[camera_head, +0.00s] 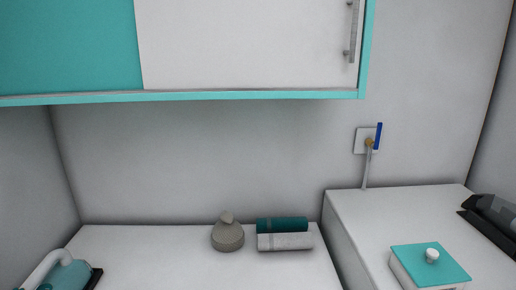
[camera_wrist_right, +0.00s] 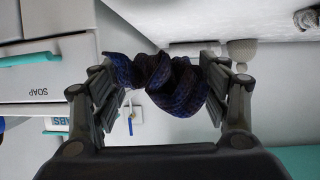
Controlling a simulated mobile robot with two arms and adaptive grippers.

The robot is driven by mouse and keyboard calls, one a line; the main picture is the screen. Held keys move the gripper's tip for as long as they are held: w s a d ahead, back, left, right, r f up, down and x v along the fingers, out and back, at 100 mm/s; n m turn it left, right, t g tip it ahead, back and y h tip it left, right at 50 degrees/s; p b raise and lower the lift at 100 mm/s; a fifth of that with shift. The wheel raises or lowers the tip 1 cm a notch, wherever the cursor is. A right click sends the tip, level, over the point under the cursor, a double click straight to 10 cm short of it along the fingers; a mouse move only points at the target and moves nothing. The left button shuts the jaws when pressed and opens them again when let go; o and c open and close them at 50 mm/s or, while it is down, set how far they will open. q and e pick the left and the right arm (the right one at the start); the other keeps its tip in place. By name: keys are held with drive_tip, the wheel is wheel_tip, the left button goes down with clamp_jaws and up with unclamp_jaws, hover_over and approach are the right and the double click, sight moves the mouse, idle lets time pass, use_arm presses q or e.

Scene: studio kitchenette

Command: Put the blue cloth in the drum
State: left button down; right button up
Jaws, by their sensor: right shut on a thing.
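The blue cloth (camera_wrist_right: 168,85) is a dark blue, crumpled, knitted-looking bundle in the right wrist view. My right gripper (camera_wrist_right: 165,88) is shut on it, with a finger on each side, and part of the cloth bulges out between the fingers. I cannot make out the cloth or either gripper in the head view. I see no drum that I can recognise in either view. My left gripper is not in view.
A grey ribbed jar (camera_head: 227,235) and two rolled towels, teal (camera_head: 282,225) and pale grey (camera_head: 285,241), stand on the white worktop. A teal-lidded box (camera_head: 430,264) is on the right unit. A wall cabinet (camera_head: 245,45) hangs above. A SOAP label (camera_wrist_right: 37,83) shows nearby.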

drive_tip(key=w+a+r+y+b, duration=0.1)
drive_tip(key=w+r, duration=1.3)
drive_tip(key=r, duration=0.5)
drive_tip(key=shift+w+n, duration=0.15)
drive_tip(key=shift+n, duration=0.15)
